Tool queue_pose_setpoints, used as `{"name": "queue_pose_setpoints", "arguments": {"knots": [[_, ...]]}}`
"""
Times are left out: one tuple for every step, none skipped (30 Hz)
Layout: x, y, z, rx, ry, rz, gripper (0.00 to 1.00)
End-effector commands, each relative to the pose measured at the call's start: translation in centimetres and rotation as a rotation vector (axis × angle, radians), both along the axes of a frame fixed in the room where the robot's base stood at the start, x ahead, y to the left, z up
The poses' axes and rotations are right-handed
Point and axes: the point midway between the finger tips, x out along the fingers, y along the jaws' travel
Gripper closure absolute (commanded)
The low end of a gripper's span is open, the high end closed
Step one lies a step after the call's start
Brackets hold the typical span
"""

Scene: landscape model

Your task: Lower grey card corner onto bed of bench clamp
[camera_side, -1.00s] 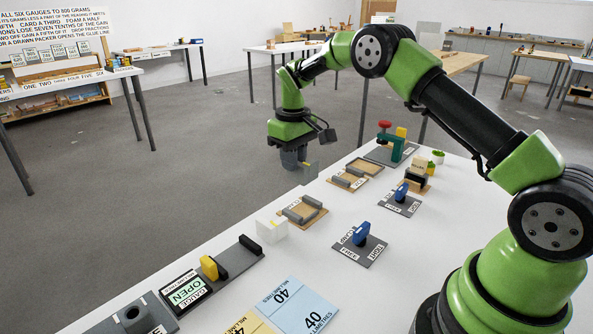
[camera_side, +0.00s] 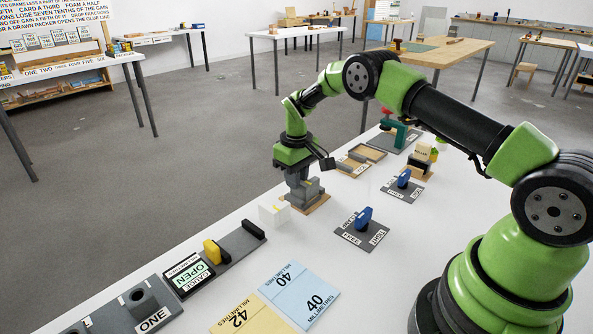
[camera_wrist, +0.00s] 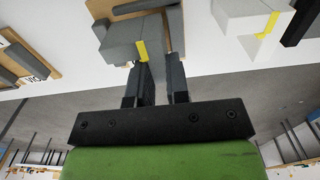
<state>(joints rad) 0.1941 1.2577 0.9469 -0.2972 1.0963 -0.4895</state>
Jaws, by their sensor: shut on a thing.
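My gripper (camera_side: 306,188) points down at the near wooden cradle (camera_side: 318,206), shut on the grey card corner (camera_side: 313,190). In the wrist view the corner (camera_wrist: 118,38) is a grey angled piece with a yellow stripe on one edge. It sits at the tips of my gripper (camera_wrist: 161,66), over the wooden cradle (camera_wrist: 174,35). I cannot tell whether it touches the cradle. The bench clamp (camera_side: 400,133), a green frame on a dark plate, stands farther back along the table, apart from my gripper.
A white corner piece (camera_side: 273,213) with a yellow stripe stands close beside the cradle. A second wooden cradle (camera_side: 353,164) lies behind. Blue-handled switches (camera_side: 364,217) stand to the right. The gauge (camera_side: 194,277) is at the front left.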

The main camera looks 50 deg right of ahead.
Motion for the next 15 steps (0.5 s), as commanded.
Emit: {"name": "queue_pose_setpoints", "arguments": {"knots": [[0.00, 0.00, -0.22, 0.000, 0.000, 0.000, 0.97], [0.00, 0.00, -0.31, 0.000, 0.000, 0.000, 0.97], [0.00, 0.00, -0.41, 0.000, 0.000, 0.000, 0.97], [0.00, 0.01, -0.47, 0.000, 0.000, 0.000, 0.97], [0.00, 0.01, -0.52, 0.001, 0.000, 0.000, 0.97], [0.00, 0.01, -0.58, 0.001, 0.000, 0.000, 0.97], [-0.01, 0.01, -0.60, 0.001, 0.000, 0.000, 0.97], [-0.01, 0.01, -0.62, 0.001, 0.000, 0.000, 0.97], [0.00, 0.01, -0.63, 0.001, 0.000, 0.000, 0.97], [-0.01, 0.01, -0.63, 0.001, 0.000, 0.000, 0.97], [-0.01, 0.01, -0.63, 0.001, 0.000, 0.000, 0.97], [-0.01, 0.01, -0.63, 0.001, 0.000, 0.000, 0.97], [-0.01, 0.01, -0.63, 0.001, 0.000, 0.000, 0.97], [0.00, 0.01, -0.63, 0.001, 0.000, 0.000, 0.97], [-0.01, 0.01, -0.62, 0.001, 0.000, 0.000, 0.97]]}}
